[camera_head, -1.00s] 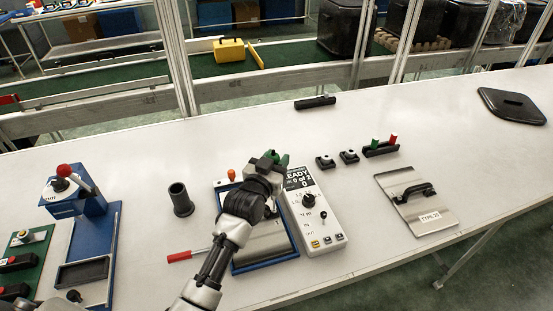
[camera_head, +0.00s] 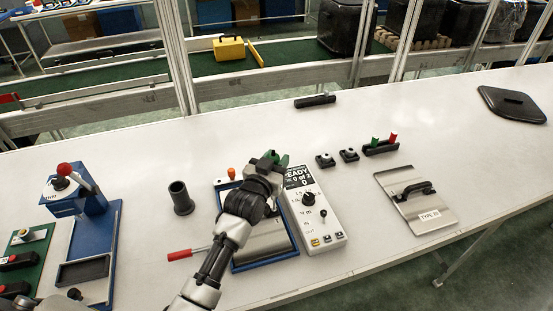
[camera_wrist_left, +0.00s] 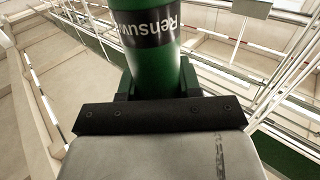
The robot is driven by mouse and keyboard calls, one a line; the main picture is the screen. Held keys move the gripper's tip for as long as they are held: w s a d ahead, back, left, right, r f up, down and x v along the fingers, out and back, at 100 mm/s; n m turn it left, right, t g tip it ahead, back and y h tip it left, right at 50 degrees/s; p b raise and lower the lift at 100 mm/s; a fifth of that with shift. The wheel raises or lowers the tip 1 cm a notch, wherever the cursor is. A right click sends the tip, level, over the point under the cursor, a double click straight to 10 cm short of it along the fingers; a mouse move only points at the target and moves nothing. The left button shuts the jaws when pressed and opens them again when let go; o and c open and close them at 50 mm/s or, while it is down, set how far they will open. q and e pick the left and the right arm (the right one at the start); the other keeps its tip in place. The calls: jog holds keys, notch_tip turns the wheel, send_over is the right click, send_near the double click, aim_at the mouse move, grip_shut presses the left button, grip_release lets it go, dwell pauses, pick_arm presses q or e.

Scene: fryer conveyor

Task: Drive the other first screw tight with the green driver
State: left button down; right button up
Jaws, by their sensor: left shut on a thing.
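My left gripper (camera_head: 268,160) is shut on the green driver (camera_head: 282,161), just beyond the blue-framed fixture and beside the display of the white controller box. In the left wrist view the green driver (camera_wrist_left: 152,60) fills the top middle, a black label band around it, clasped at the gripper's front edge. The blue-framed fixture (camera_head: 262,264) with a metal plate lies under my left arm. The driver's tip and any screw below it are hidden by the gripper and arm. The right gripper is not in view.
The white controller box (camera_head: 315,215) stands right of the fixture. A dark cup (camera_head: 181,197) and a red-handled tool (camera_head: 186,254) are left of it. A metal plate with a black handle (camera_head: 415,199) lies at right. The table's back middle is mostly clear.

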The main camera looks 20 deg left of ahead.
pick_arm(q)
jog(key=shift+s+f, duration=0.15)
jog(key=shift+f, duration=0.65)
dwell(1.8)
jog(key=r+p, duration=0.2)
jog(key=shift+w+r+p, duration=0.2)
jog(key=shift+r+p, duration=0.1)
notch_tip(320, 180, up, 4)
jog(key=p, duration=0.3)
